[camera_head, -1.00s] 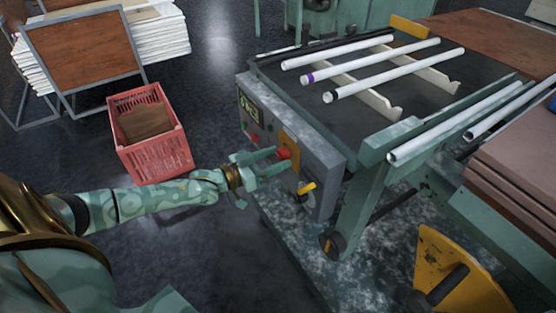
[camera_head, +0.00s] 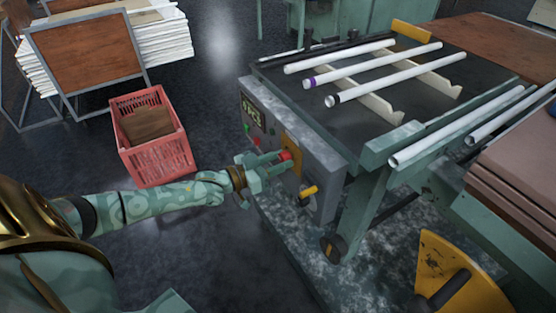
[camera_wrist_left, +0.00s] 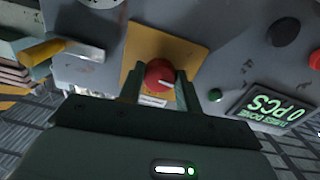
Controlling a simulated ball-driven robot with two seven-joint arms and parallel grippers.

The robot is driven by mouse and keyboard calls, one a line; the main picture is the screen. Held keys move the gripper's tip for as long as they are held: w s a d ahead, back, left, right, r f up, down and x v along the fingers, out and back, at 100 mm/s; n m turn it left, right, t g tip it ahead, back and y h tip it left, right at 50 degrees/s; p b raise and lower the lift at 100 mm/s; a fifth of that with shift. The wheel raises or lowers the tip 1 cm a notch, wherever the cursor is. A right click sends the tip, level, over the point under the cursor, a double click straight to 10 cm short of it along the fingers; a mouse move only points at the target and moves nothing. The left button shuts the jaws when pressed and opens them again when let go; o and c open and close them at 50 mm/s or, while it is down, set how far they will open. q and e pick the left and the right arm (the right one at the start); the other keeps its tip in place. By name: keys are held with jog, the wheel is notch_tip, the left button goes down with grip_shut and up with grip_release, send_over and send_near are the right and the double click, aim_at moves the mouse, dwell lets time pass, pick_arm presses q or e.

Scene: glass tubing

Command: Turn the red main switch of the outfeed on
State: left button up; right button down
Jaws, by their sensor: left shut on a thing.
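The red main switch (camera_head: 285,155) is a round knob on a yellow plate (camera_head: 291,148) on the front of the grey control box (camera_head: 310,150) of the outfeed. It also shows in the left wrist view (camera_wrist_left: 159,75), with a pale line across its face. My left gripper (camera_head: 277,160) is at the knob, shut on it, with one finger on each side in the left wrist view (camera_wrist_left: 158,88). The fingers cover part of the knob in the head view. My right gripper is not in view.
Beside the switch are a yellow-handled lever (camera_head: 309,191), a green button (camera_wrist_left: 215,95), red and black buttons, and a lit display (camera_wrist_left: 273,110). Glass tubes (camera_head: 385,70) lie on the outfeed table above. A red crate (camera_head: 155,160) stands on the floor to the left.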

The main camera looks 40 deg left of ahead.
pick_arm(q)
jog(key=shift+r+m+p, duration=0.2)
jog(key=shift+m+p, duration=0.4)
jog(key=shift+m, duration=0.5)
jog(key=m+p, duration=0.1)
jog(key=m, duration=0.1)
jog(key=shift+m, duration=0.3)
jog(key=m+p, duration=0.1)
jog(key=m, duration=0.4)
jog(key=shift+f, duration=0.1)
jog(key=m, duration=0.3)
jog(key=shift+m+y, duration=0.3)
jog(key=shift+m, duration=1.7)
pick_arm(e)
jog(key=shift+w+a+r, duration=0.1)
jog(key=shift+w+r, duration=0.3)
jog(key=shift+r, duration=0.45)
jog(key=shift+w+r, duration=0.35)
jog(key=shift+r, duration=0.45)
pick_arm(q)
jog(key=shift+f, duration=0.1)
jog(key=o, duration=1)
